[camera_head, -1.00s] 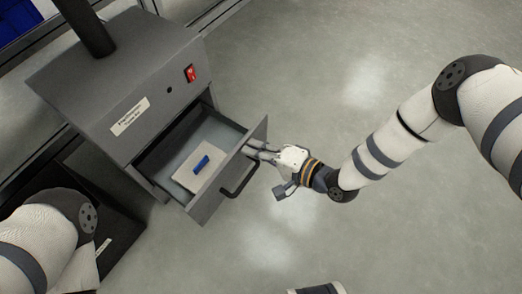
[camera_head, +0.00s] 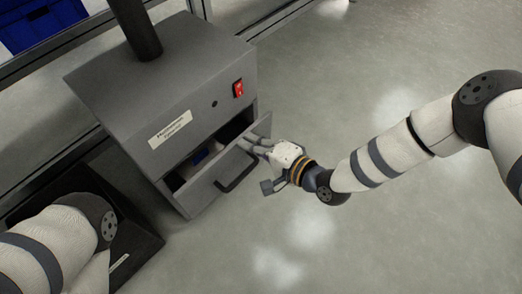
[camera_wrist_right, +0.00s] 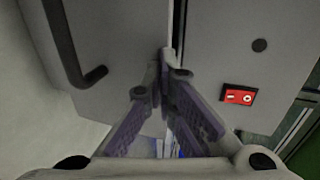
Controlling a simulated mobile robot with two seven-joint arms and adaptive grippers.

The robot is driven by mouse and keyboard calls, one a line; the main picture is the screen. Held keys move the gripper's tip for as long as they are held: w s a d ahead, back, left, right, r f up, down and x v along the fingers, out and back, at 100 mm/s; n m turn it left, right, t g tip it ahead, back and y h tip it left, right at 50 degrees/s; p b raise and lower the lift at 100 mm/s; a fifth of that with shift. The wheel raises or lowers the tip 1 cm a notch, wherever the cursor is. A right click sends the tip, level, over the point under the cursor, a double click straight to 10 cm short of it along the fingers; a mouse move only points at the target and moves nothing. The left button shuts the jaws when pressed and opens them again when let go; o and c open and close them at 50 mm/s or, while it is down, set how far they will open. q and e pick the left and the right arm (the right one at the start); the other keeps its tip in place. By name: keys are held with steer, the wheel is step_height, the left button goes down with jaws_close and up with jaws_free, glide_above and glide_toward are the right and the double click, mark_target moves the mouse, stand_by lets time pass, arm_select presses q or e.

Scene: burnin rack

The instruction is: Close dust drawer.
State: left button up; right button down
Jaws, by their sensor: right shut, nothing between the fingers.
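The dust drawer (camera_head: 222,183) is partly open at the bottom of a grey cabinet (camera_head: 160,85). Its grey front carries a black bar handle, which also shows in the right wrist view (camera_wrist_right: 72,45). In the right wrist view the fingertips (camera_wrist_right: 167,62) are close to the drawer front's edge; exact contact is unclear. My left gripper is out of view.
A red switch (camera_head: 238,88) is on the cabinet, above the drawer. A dark pipe (camera_head: 135,30) rises from the cabinet top. A blue bin (camera_head: 42,22) sits at the upper left. Open floor lies to the right.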

mark_target(242, 137)
steer(key=x, duration=0.1)
steer(key=b+x, duration=0.1)
steer(key=x, duration=0.1)
steer(key=shift+w+a+r, duration=0.25)
steer(key=shift+r, duration=0.1)
steer(key=shift+w+a+r+b, duration=0.15)
steer(key=shift+w+a+b, duration=0.2)
steer(key=shift+w+a, duration=0.1)
